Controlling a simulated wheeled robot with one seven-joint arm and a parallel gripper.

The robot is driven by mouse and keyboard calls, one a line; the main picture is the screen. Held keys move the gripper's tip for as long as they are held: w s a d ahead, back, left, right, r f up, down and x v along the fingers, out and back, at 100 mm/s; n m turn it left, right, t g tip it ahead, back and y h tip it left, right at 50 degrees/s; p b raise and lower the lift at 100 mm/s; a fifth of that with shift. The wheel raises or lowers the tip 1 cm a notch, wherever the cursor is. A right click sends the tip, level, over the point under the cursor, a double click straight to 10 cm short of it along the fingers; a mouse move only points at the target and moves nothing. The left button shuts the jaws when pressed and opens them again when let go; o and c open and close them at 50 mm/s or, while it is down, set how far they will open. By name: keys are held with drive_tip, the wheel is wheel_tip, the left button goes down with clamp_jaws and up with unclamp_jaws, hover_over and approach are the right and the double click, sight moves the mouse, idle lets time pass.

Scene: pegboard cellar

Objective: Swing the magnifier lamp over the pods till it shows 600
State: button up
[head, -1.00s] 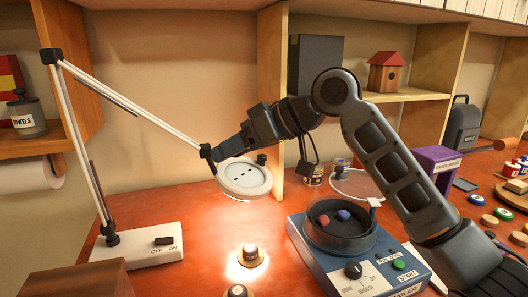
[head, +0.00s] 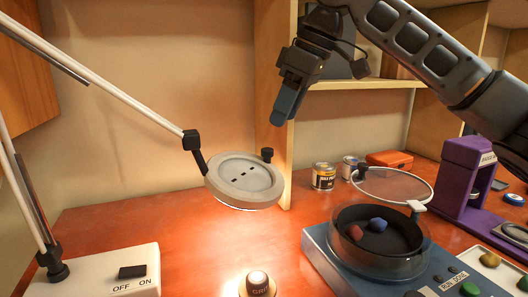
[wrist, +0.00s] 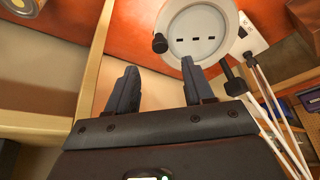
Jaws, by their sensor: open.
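The magnifier lamp's round head (head: 245,181) hangs from its white jointed arm (head: 110,92) in the head view. A short dark knob (head: 267,154) stands on its far rim. Its display shows only dark dashes, and it also shows in the wrist view (wrist: 197,36). The light falls on the table around a small knob-topped piece (head: 257,284). Red and blue pods (head: 378,225) lie in the round bowl (head: 345,262) of the blue machine, right of the lamp head. My gripper (head: 282,118) is open and empty, above and right of the lamp head, apart from it.
The lamp's white base (head: 95,275) with an OFF/ON switch stands at left. A clear lid (head: 395,186) is raised behind the bowl. Cans (head: 323,177), an orange box (head: 390,158) and a purple stand (head: 462,180) are behind. A wooden shelf post (head: 272,100) rises behind my gripper.

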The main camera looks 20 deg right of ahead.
sight(268, 149)
drive_tip(key=shift+x, duration=3.8)
clamp_jaws()
